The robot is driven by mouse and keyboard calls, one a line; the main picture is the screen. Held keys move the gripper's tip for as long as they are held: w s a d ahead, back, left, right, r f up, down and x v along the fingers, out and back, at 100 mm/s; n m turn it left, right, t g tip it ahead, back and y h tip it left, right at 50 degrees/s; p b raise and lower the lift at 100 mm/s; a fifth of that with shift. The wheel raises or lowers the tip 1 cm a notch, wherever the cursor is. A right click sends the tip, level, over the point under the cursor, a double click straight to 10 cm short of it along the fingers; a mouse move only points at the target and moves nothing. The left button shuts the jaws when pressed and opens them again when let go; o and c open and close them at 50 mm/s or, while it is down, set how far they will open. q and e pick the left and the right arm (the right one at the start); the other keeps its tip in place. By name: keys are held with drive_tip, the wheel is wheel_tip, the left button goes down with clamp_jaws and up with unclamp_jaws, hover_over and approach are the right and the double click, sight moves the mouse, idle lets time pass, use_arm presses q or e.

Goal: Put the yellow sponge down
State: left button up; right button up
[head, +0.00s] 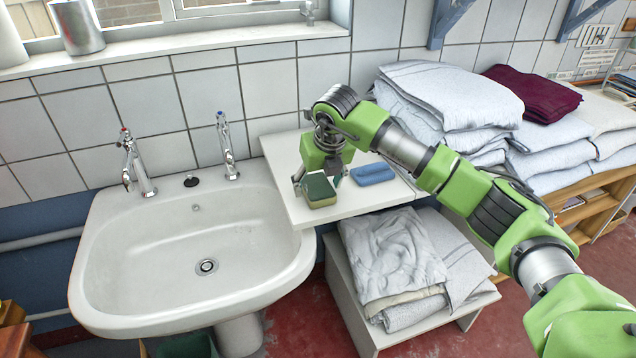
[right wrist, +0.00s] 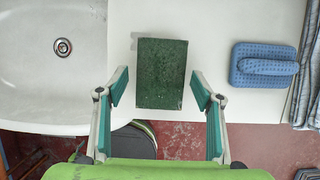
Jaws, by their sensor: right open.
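The yellow sponge (head: 320,199), with a dark green scouring top, sits on the white shelf (head: 356,203) near its front left corner, beside the sink. In the right wrist view its green face (right wrist: 162,74) lies flat towards the camera. My left gripper is not in view.
A blue brush-like block (head: 373,174) lies on the shelf right of the sponge. The white sink (head: 262,262) with two taps borders the shelf on the left. Folded laundry (head: 392,255) is stacked below, and more white towels (head: 445,90) stand behind at the right.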

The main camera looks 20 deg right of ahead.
drive_tip(key=p+v, duration=0.5)
drive_tip(key=v, duration=0.8)
drive_tip(key=shift+a, duration=0.35)
drive_tip(key=shift+w, duration=0.1)
